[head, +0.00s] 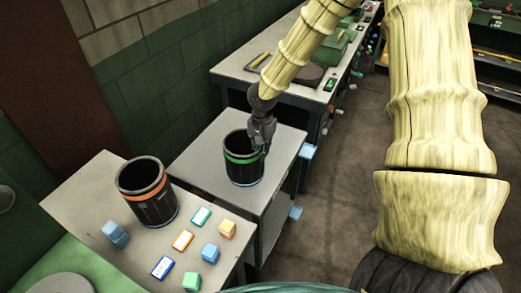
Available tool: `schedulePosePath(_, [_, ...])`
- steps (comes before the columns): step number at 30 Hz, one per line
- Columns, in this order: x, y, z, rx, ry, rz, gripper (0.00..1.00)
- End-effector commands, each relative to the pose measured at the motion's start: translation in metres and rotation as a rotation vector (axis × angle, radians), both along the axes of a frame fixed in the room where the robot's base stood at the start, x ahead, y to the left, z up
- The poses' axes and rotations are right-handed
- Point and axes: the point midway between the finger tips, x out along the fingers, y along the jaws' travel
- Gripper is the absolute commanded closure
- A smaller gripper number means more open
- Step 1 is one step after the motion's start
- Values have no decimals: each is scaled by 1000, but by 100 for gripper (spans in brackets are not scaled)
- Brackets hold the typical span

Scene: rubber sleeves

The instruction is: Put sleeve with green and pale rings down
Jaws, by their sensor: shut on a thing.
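The sleeve with green and pale rings (242,169) is a black open-topped cylinder with a green band near its top and a pale blue band at its base. It is upright at the grey table (213,150) in the middle of the head view. My gripper (262,142) comes down from above and is shut on the right side of its rim. The far fingertip is partly hidden. I cannot tell whether the sleeve's base touches the table top.
A black sleeve with an orange band (150,207) stands on the nearer table to the left. Several small coloured blocks and cards, such as a green block (191,282), lie in front of it. A cluttered workbench (237,69) stands behind. The grey table is clear around the held sleeve.

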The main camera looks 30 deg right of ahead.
Motion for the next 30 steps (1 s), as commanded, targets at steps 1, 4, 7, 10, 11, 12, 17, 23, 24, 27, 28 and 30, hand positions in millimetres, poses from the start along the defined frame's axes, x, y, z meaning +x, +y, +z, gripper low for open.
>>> schedulePosePath(1, [1,0,0,0,-1,1,100])
schedulePosePath(4, [1,0,-1,0,-2,1,100])
schedulePosePath(7, [1,1,-1,0,-2,1,100])
schedulePosePath(10, [1,1,-2,0,-2,1,100])
schedulePosePath(11, [1,1,-2,0,-2,1,100])
schedulePosePath(12, [1,1,-3,0,-2,0,100])
schedulePosePath(17, [1,0,-4,1,-1,0,67])
schedulePosePath(23, [0,0,-4,1,-1,0,65])
schedulePosePath(24, [0,0,-4,1,-1,0,65])
schedulePosePath(27, [0,0,-3,0,-1,0,65])
schedulePosePath(28, [1,0,-2,0,-1,0,65])
schedulePosePath(30, [1,0,0,0,-2,0,65])
